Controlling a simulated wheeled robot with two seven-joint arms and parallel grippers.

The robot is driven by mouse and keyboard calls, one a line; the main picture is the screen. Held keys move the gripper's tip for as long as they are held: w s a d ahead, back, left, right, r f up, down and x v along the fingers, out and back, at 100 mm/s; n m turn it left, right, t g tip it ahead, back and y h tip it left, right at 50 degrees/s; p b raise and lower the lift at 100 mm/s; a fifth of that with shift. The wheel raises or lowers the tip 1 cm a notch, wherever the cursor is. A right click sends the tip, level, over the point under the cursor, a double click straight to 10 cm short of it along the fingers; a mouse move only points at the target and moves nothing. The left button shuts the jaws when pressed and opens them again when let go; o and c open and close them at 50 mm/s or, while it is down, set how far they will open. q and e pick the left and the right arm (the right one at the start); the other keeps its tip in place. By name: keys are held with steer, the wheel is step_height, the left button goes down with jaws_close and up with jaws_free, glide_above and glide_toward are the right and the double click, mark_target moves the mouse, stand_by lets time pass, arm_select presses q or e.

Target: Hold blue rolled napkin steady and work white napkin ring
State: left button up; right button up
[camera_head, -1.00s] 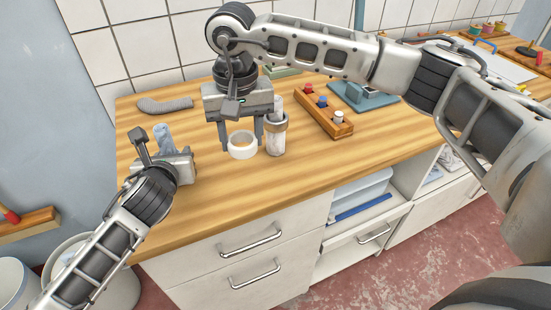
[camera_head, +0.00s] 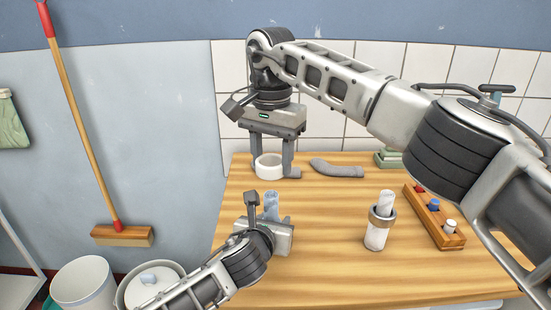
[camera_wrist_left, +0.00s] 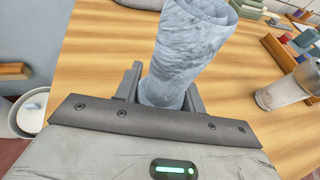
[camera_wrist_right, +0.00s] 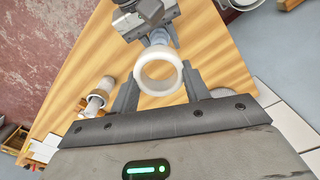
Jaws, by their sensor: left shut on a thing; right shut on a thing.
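The blue rolled napkin (camera_head: 271,205) stands upright at the left of the worktop. My left gripper (camera_head: 268,222) is shut on its lower part; the left wrist view shows the roll (camera_wrist_left: 188,50) between the fingers (camera_wrist_left: 160,92), its top open. My right gripper (camera_head: 272,160) points down and is shut on the white napkin ring (camera_head: 269,170). In the head view the ring shows just above the napkin's top, with a small gap. In the right wrist view the ring (camera_wrist_right: 158,88) is between the fingers, its hole visible, and the napkin (camera_wrist_right: 159,38) shows past its rim.
A white rolled napkin (camera_head: 377,237) with a tan ring (camera_head: 382,216) stands to the right. Beyond it is a wooden block with coloured pegs (camera_head: 432,222). A grey cloth roll (camera_head: 340,170) lies at the back. The worktop (camera_head: 325,215) between is clear.

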mark_target(272, 193)
steer(key=shift+f, duration=0.1)
steer(key=shift+f, duration=1.95)
steer(key=shift+f, duration=0.6)
steer(key=shift+f, duration=0.45)
steer(key=shift+f, duration=0.25)
stand_by(0.3)
steer(key=shift+f, duration=1.15)
